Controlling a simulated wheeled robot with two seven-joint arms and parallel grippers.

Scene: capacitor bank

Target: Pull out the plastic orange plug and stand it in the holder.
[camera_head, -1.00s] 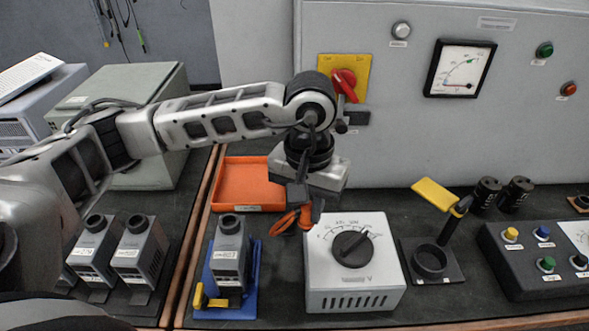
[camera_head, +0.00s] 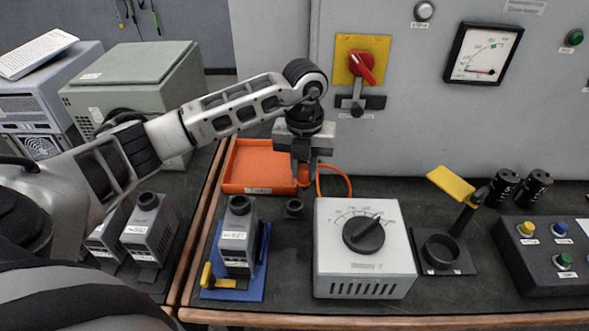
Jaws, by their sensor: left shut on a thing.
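My left gripper (camera_head: 301,178) comes down from the arm over the right end of the orange tray. It is shut on the orange plug (camera_head: 303,181), which is mostly hidden by the fingers. An orange cord (camera_head: 336,174) loops out to the right from it. A small black block (camera_head: 293,208) sits on the bench just in front of the gripper. A black round cup on a flat base (camera_head: 440,252), perhaps the holder, stands right of the grey dial box; no plug is seen in it. My right gripper is not in view.
The orange tray (camera_head: 232,180) lies at the back left. The grey dial box (camera_head: 365,283) stands in front. A grey device on a blue stand (camera_head: 255,291) is at the left. A yellow flag (camera_head: 450,185) rises behind the cup. The button box (camera_head: 545,270) is at the right.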

